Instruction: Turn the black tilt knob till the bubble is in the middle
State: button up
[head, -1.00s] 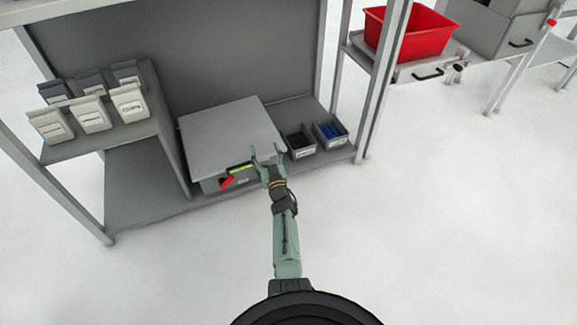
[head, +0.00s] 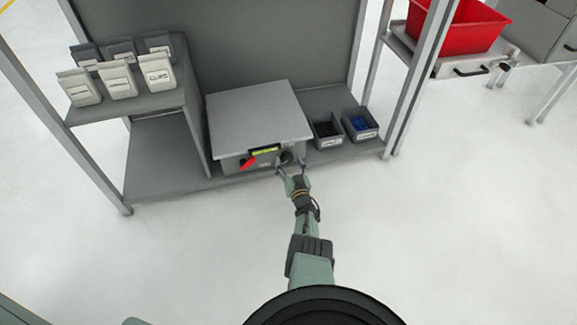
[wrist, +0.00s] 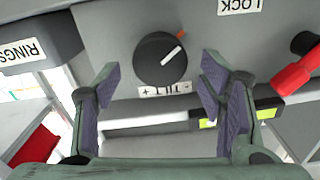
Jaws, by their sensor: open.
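The black tilt knob (wrist: 160,58) is on the front of a grey box (head: 258,112); its white pointer line is turned off to one side, near an orange mark. It also shows in the head view (head: 287,157). My gripper (head: 291,167) is open in front of the knob. In the wrist view the fingers (wrist: 158,80) stand on either side of the knob, apart from it. The yellow-green level vial (head: 264,150) is on the box's front edge; a finger partly covers it in the wrist view. I cannot make out the bubble.
Two small bins (head: 327,141) (head: 360,135) stand right of the box. White containers (head: 118,82) sit on the left shelf. The floor in front is clear.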

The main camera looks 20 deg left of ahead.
jog(key=shift+b+x, duration=0.3)
jog(key=shift+x, duration=0.45)
jog(key=shift+c, duration=0.3)
jog(key=c, duration=1.1)
